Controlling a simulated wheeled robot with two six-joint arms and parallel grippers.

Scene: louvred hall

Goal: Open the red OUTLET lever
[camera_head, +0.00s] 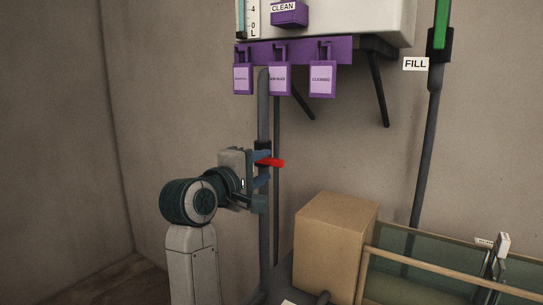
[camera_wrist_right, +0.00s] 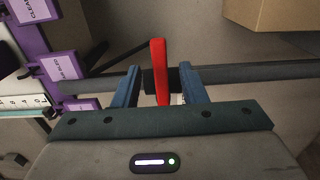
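The red lever (camera_head: 271,162) sits on a dark vertical pipe (camera_head: 263,112) below the wall unit. It sticks out to the right, across the pipe. In the right wrist view the red lever (camera_wrist_right: 159,68) stands at a right angle to the pipe (camera_wrist_right: 255,71). My right gripper (camera_head: 266,168) is at the lever. Its two blue fingers are spread, one on each side of the lever, with a visible gap on both sides in the wrist view. No OUTLET label is readable. My left gripper is not in view.
A cardboard box (camera_head: 322,240) stands right of the pipe, beside a glass-walled tank (camera_head: 450,262). Purple tags (camera_head: 322,80) hang from a purple rail (camera_head: 300,50) above. A pipe with a FILL label (camera_head: 415,64) is on the right. The wall left of my arm is bare.

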